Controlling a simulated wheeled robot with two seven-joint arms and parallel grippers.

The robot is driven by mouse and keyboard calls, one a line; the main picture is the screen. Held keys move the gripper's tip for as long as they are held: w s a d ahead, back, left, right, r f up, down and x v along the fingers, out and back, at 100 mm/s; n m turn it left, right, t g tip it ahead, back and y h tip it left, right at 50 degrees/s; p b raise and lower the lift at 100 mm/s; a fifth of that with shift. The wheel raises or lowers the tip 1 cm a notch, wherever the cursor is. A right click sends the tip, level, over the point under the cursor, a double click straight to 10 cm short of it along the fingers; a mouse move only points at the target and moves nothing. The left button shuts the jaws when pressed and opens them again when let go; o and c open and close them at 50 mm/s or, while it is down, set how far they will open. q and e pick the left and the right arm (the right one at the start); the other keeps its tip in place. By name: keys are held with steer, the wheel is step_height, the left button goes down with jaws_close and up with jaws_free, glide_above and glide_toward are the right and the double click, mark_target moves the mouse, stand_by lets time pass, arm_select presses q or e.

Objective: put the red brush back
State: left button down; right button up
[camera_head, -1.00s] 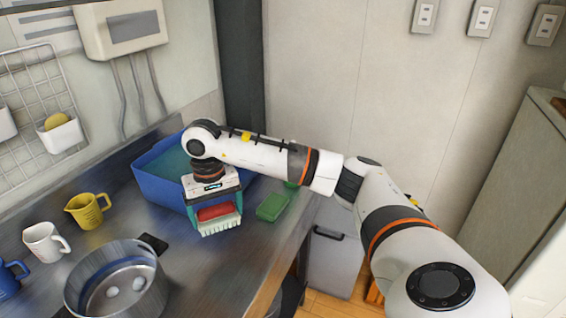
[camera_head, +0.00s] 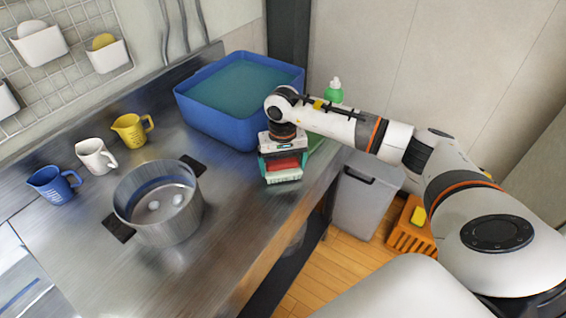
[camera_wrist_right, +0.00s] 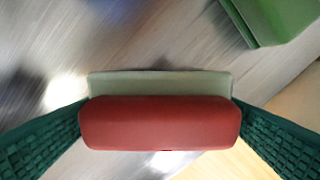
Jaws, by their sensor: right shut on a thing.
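My right gripper (camera_head: 283,168) is shut on the red brush (camera_head: 285,162), with a finger at each end of its red back. The brush's pale bristles point down over the steel counter (camera_head: 225,215), near its right edge. I cannot tell whether they touch it. In the right wrist view the red back (camera_wrist_right: 160,123) spans between the green fingers, with a pale strip beyond it. A green tray (camera_wrist_right: 268,18) lies ahead to the right there; in the head view my arm mostly hides it. My left gripper is not in view.
A blue basin of water (camera_head: 215,123) stands just behind the gripper. A steel pot (camera_head: 160,222), and blue (camera_head: 52,183), white (camera_head: 95,156) and yellow (camera_head: 131,130) jugs stand to the left. A green bottle (camera_head: 333,92) stands behind my arm. Below are a grey bin (camera_head: 366,200) and orange crate (camera_head: 412,232).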

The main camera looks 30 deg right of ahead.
mark_target(283, 162)
steer(key=shift+f, duration=0.35)
steer(key=o, duration=0.7)
steer(key=shift+r, duration=0.2)
step_height(283, 162, up, 12)
steer(key=shift+b, duration=0.9)
